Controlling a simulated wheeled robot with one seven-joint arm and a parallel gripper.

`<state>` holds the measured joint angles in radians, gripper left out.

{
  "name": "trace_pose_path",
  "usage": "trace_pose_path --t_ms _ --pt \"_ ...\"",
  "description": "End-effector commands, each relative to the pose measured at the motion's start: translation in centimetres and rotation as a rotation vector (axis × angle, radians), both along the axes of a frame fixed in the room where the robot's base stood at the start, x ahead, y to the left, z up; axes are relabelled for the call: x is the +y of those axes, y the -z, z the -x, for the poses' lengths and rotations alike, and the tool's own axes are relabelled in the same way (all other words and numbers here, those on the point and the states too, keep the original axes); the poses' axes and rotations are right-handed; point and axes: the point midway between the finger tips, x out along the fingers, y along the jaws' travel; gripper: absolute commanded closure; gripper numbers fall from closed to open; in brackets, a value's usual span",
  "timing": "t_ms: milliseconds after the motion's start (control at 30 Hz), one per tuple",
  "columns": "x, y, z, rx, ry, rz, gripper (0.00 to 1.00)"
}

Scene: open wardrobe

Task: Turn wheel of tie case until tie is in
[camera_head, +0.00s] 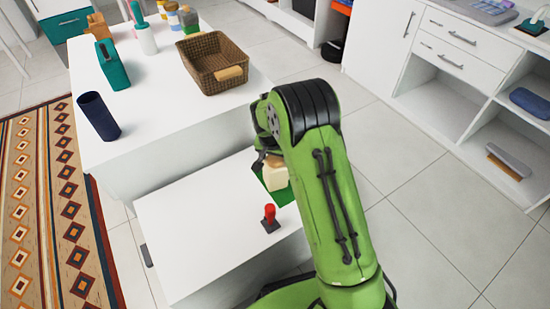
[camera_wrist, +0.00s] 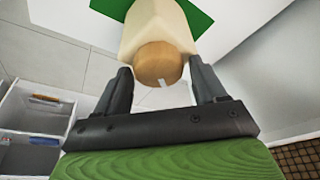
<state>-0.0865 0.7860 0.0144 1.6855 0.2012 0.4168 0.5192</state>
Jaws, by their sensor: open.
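The tie case, a cream block (camera_head: 276,179), sits on a green mat (camera_head: 284,197) on the low white table, partly hidden by my arm. In the wrist view the cream case (camera_wrist: 157,20) shows with its round wooden wheel (camera_wrist: 157,62) facing me. A small white mark is near the wheel's lower rim. My gripper (camera_wrist: 160,70) is open, one finger on each side of the wheel, with gaps visible; I see no contact. In the head view my gripper (camera_head: 262,160) is mostly hidden behind my arm. I cannot make out a tie.
A red knob on a dark base (camera_head: 269,216) stands on the low white table (camera_head: 190,225) near the case. The higher white table holds a wicker basket (camera_head: 212,64), a dark blue cup (camera_head: 99,116) and several bottles. White cabinets stand to the right, with clear tiled floor between.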

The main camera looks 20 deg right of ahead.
Motion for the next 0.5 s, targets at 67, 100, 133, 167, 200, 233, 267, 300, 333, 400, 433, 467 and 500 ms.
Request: trace_pose_path --t_ms 67,100,133,167,200,233,267,300,333,400,433,467,500 --pt "0.0 -0.01 -0.01 0.0 -0.001 0.0 0.3" --pt "-0.03 -0.02 0.0 0.0 -0.012 0.0 0.3" --pt "-0.05 -0.02 0.0 -0.001 -0.037 -0.001 0.3" --pt "-0.11 -0.04 -0.01 -0.001 -0.078 0.0 0.3" --pt "-0.15 -0.05 0.01 -0.001 -0.153 0.0 0.3" --pt "-0.2 -0.07 0.02 -0.001 -0.217 0.0 0.3" --pt "-0.18 -0.06 0.02 -0.001 -0.281 -0.001 0.3" --pt "-0.17 -0.06 0.01 -0.002 -0.363 -0.001 0.3" --pt "-0.2 -0.04 -0.01 -0.002 -0.423 -0.001 0.3" --pt "-0.21 -0.04 -0.03 -0.002 -0.566 -0.001 0.3" --pt "-0.23 -0.03 -0.04 -0.003 -0.627 -0.001 0.3" --pt "-0.19 -0.03 -0.04 -0.002 -0.688 -0.001 0.3" --pt "-0.2 -0.02 -0.04 -0.001 -0.77 -0.003 0.3"
